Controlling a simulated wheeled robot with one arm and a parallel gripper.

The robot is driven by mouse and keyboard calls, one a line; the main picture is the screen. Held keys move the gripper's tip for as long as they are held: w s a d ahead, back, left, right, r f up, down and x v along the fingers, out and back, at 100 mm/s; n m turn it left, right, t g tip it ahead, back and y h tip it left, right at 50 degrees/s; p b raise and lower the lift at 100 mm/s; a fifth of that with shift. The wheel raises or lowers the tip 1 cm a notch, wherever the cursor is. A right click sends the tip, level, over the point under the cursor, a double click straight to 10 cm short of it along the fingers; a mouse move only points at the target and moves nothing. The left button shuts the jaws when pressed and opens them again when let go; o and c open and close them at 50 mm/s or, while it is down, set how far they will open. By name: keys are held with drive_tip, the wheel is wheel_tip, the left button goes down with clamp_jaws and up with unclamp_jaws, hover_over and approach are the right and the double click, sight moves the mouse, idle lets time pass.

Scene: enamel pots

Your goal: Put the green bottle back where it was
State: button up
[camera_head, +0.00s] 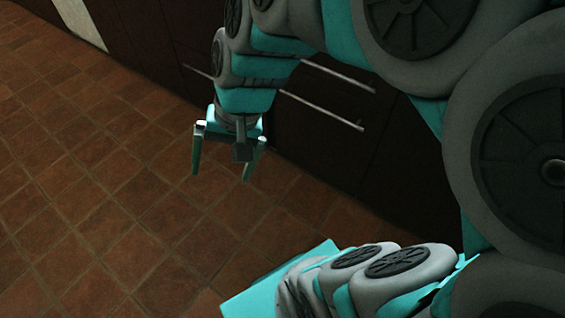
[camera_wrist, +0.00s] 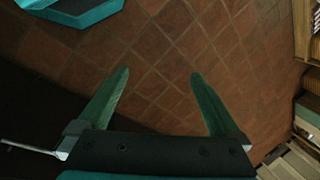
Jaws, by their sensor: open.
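My gripper (camera_head: 220,176) hangs pointing down over the tiled floor, in front of dark cabinet fronts. Its two fingers are spread apart with nothing between them. In the wrist view my gripper (camera_wrist: 160,85) also shows both fingers apart, with only floor tiles beyond them. The green bottle is not in view in either picture, and I cannot see the place where it was.
Dark cabinets (camera_head: 325,160) with long metal bar handles (camera_head: 322,110) stand right behind my gripper. The reddish tiled floor (camera_head: 90,190) is clear to the left. In the wrist view, shelf-like wooden furniture (camera_wrist: 308,35) stands at the right edge.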

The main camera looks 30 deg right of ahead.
drive_tip(key=s+d+f+n+g+h, duration=0.3)
drive_tip(key=s+d+f+n, duration=0.1)
drive_tip(key=s, duration=0.7)
drive_tip(key=shift+s+d+f+n+h, duration=0.2)
drive_tip(key=shift+d+n+h, duration=0.1)
drive_tip(key=shift+d+n, duration=0.45)
drive_tip(key=shift+w, duration=0.1)
